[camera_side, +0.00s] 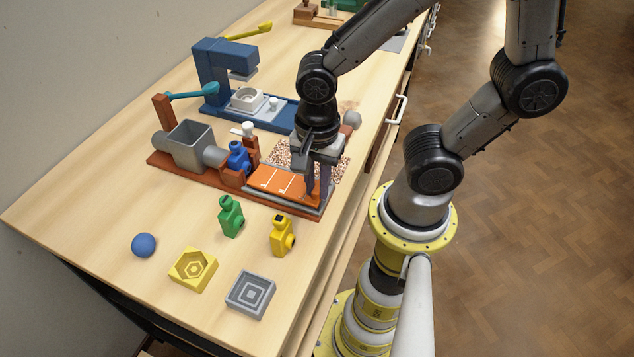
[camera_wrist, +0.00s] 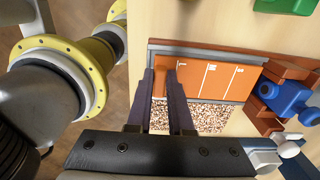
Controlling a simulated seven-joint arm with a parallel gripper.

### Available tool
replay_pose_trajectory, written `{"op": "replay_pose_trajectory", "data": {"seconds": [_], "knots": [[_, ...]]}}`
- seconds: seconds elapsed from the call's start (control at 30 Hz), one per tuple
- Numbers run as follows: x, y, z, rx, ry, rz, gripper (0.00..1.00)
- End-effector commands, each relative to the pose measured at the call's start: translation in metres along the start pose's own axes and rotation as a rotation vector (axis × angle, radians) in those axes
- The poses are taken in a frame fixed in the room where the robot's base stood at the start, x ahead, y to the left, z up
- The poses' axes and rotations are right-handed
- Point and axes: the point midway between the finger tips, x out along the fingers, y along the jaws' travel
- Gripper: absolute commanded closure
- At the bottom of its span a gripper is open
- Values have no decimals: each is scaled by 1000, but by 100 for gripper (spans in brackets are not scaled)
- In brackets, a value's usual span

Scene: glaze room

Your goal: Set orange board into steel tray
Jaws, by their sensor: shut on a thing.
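The orange board (camera_side: 275,180) has white line marks and lies flat at the right end of the red-brown base. A grey rim of the steel tray (camera_side: 298,204) shows along its near edge. In the wrist view the board (camera_wrist: 220,76) lies inside the tray's grey edge (camera_wrist: 195,47), or just above it; I cannot tell if it touches the bottom. My gripper (camera_side: 318,195) points down at the board's right end. In the wrist view its fingers (camera_wrist: 161,74) close on an orange-brown upright part at that end. The fingers hide part of the board.
A speckled panel (camera_wrist: 190,116) adjoins the tray. A blue figure (camera_side: 238,158) and a grey bin (camera_side: 190,148) stand left on the base. Green (camera_side: 230,216) and yellow (camera_side: 282,236) figures stand in front. A blue press (camera_side: 222,75) stands behind.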

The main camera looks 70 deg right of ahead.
Motion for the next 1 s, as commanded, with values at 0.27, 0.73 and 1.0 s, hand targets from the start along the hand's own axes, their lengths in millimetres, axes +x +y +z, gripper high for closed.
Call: {"op": "replay_pose_trajectory", "data": {"seconds": [0.27, 0.73, 1.0], "knots": [[3, 0, 0, 0, 0, 0, 69], [-2, -1, 0, 0, -1, -3, 51], [-46, -2, 0, 0, -2, -7, 51]]}}
